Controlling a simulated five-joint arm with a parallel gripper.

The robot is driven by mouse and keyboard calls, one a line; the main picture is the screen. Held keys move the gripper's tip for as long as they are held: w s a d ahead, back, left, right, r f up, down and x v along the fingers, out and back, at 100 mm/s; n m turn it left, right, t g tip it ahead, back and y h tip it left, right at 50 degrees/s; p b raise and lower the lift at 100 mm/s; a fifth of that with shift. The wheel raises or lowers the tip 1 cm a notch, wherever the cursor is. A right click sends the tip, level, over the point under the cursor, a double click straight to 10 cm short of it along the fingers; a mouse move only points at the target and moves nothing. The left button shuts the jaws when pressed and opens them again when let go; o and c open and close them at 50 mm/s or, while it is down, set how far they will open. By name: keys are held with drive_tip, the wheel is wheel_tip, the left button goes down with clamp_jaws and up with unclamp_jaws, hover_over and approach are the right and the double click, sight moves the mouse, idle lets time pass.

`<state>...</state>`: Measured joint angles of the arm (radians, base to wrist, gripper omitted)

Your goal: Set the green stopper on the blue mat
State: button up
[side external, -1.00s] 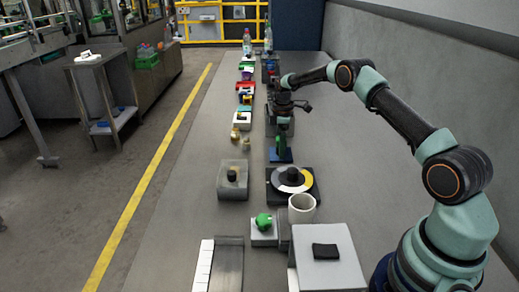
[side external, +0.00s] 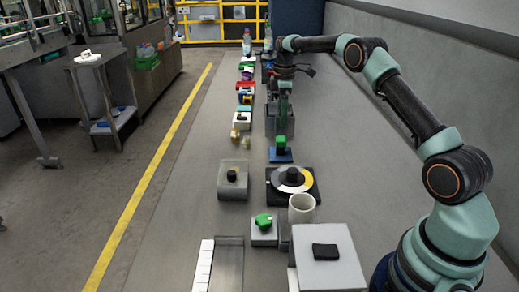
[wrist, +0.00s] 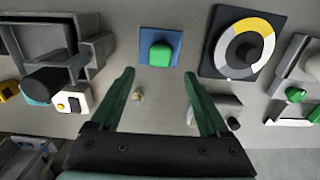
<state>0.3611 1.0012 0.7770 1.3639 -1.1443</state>
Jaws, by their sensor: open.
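The green stopper (side external: 281,141) stands on the blue mat (side external: 281,157) in the side view.
A round dial with a yellow arc (wrist: 243,48) is beside the mat, and a grey bin (wrist: 95,45) is on its other side. A white cup (side external: 301,209) and a grey block with a black knob (side external: 232,180) stand closer to the camera. Small tan pieces (side external: 236,134) lie left of the mat.

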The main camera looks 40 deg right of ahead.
drive_tip(key=shift+r, duration=0.4)
drive_tip(key=s+a+r+m+t, duration=0.35)
drive_tip(key=s+a+r, duration=0.45)
drive_tip(key=a+r, duration=0.5)
drive_tip(key=s+a+f+m+t, duration=0.1)
drive_tip(key=s+a+m, duration=0.1)
drive_tip(key=s, duration=0.6)
drive_tip(key=s+a+f+m+t, duration=0.1)
drive_tip(key=s+a+m, duration=0.2)
drive_tip(key=s, duration=0.6)
drive_tip(key=shift+a, duration=1.1)
drive_tip(key=shift+r+m, duration=0.1)
drive_tip(key=shift+m, duration=0.15)
